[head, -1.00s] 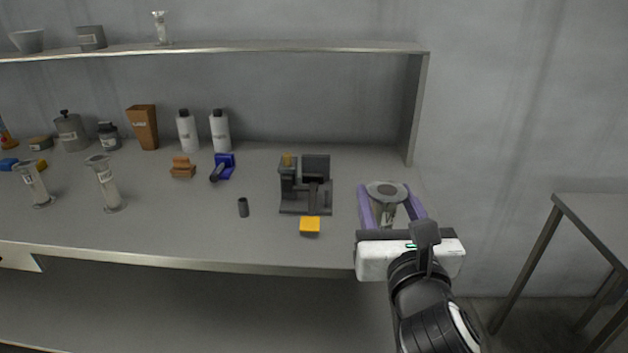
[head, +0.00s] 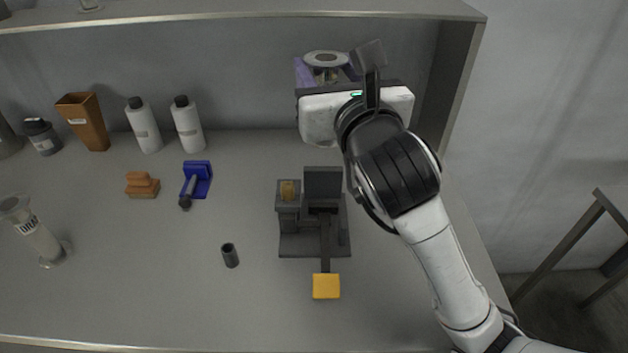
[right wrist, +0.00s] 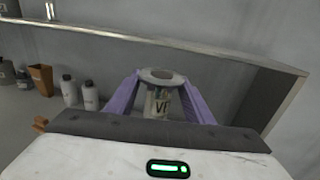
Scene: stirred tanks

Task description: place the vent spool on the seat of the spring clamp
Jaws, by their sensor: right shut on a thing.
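The vent spool (right wrist: 160,103) is a flanged grey spool with a pale label reading "VE", partly cut off by a finger. My right gripper (right wrist: 160,80) is shut on it between two purple fingers and holds it upright in the air. In the head view the spool's top flange (head: 327,59) shows in front of the back wall, above and behind the clamp; its lower part is hidden by the gripper body. The spring clamp (head: 300,246) is dark grey with upright blocks and a lever ending in a yellow pad (head: 326,286). My left gripper is not in view.
A small dark cylinder (head: 230,255) stands left of the clamp. A blue bracket-like tool (head: 197,180), an orange-brown block (head: 142,185) and white bottles (head: 187,124) stand farther left. A shelf (head: 240,16) runs above the bench, with a side panel (head: 448,85) at the right.

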